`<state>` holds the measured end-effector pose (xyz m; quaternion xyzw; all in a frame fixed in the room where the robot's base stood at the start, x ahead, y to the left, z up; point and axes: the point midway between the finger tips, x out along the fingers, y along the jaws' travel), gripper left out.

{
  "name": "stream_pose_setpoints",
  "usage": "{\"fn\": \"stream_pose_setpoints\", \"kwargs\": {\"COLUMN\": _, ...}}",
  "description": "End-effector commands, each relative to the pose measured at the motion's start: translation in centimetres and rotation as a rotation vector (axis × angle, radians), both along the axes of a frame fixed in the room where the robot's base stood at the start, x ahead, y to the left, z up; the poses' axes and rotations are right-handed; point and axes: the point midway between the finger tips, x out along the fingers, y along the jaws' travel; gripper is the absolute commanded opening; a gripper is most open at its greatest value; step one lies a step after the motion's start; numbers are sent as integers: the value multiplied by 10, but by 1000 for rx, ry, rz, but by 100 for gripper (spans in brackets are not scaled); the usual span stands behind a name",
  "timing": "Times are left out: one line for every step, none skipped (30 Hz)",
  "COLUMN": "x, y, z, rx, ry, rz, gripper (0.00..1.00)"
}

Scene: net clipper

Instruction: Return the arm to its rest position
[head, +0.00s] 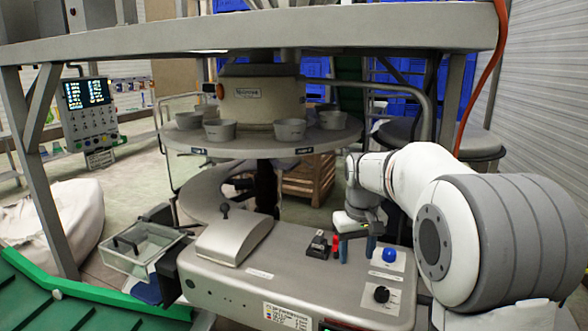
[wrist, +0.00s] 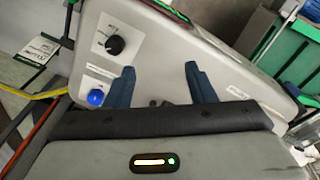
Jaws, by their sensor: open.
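My arm (head: 420,175) reaches in from the right in the head view. My gripper (head: 356,246) points down over the top of the grey clipper machine (head: 240,290). Its two dark blue fingers are apart with nothing between them; they also show in the wrist view (wrist: 161,86). A blue button (head: 390,255) and a black knob (head: 381,294) sit on the machine to the right of the gripper. In the wrist view the blue button (wrist: 95,97) and knob (wrist: 115,45) are left of the fingers. Whether the fingertips touch the machine top, I cannot tell.
A black part (head: 318,245) and a small red part (head: 335,243) stand just left of the gripper. A round table (head: 255,143) with several grey cups is behind. A metal beam (head: 400,27) crosses overhead, and an orange cable (head: 482,85) hangs at right. A clear bin (head: 125,262) is left.

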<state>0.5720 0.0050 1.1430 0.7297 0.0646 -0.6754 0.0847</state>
Motion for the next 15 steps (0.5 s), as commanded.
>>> {"fn": "stream_pose_setpoints", "kwargs": {"x": -19, "y": -1, "z": 7, "rx": 3, "ry": -15, "rz": -12, "gripper": 50}}
{"fn": "stream_pose_setpoints", "kwargs": {"x": -30, "y": -2, "z": 10, "rx": 5, "ry": -23, "rz": -20, "gripper": 50}}
{"fn": "stream_pose_setpoints", "kwargs": {"x": -46, "y": -2, "z": 13, "rx": 7, "ry": -36, "rz": -33, "gripper": 50}}
{"fn": "stream_pose_setpoints", "kwargs": {"x": -59, "y": -3, "z": 14, "rx": 10, "ry": -44, "rz": -44, "gripper": 50}}
{"fn": "stream_pose_setpoints", "kwargs": {"x": -71, "y": -3, "z": 15, "rx": 12, "ry": -53, "rz": -52, "gripper": 50}}
{"fn": "stream_pose_setpoints", "kwargs": {"x": -88, "y": -4, "z": 16, "rx": 15, "ry": -65, "rz": -65, "gripper": 50}}
{"fn": "stream_pose_setpoints", "kwargs": {"x": -101, "y": -4, "z": 16, "rx": 17, "ry": -73, "rz": -74, "gripper": 50}}
{"fn": "stream_pose_setpoints", "kwargs": {"x": -113, "y": -5, "z": 15, "rx": 20, "ry": -82, "rz": -84, "gripper": 50}}
{"fn": "stream_pose_setpoints", "kwargs": {"x": -130, "y": -5, "z": 14, "rx": 23, "ry": -92, "rz": -97, "gripper": 50}}
{"fn": "stream_pose_setpoints", "kwargs": {"x": -142, "y": -6, "z": 12, "rx": 25, "ry": -101, "rz": -106, "gripper": 50}}
{"fn": "stream_pose_setpoints", "kwargs": {"x": -154, "y": -6, "z": 10, "rx": 27, "ry": -110, "rz": -116, "gripper": 50}}
{"fn": "stream_pose_setpoints", "kwargs": {"x": -171, "y": -7, "z": 7, "rx": 31, "ry": -121, "rz": -129, "gripper": 50}}
{"fn": "stream_pose_setpoints", "kwargs": {"x": -183, "y": -7, "z": 4, "rx": 33, "ry": -129, "rz": -137, "gripper": 50}}
{"fn": "stream_pose_setpoints", "kwargs": {"x": -194, "y": -7, "z": 0, "rx": 35, "ry": -136, "rz": -146, "gripper": 50}}
{"fn": "stream_pose_setpoints", "kwargs": {"x": -208, "y": -7, "z": -4, "rx": 39, "ry": -147, "rz": -158, "gripper": 50}}
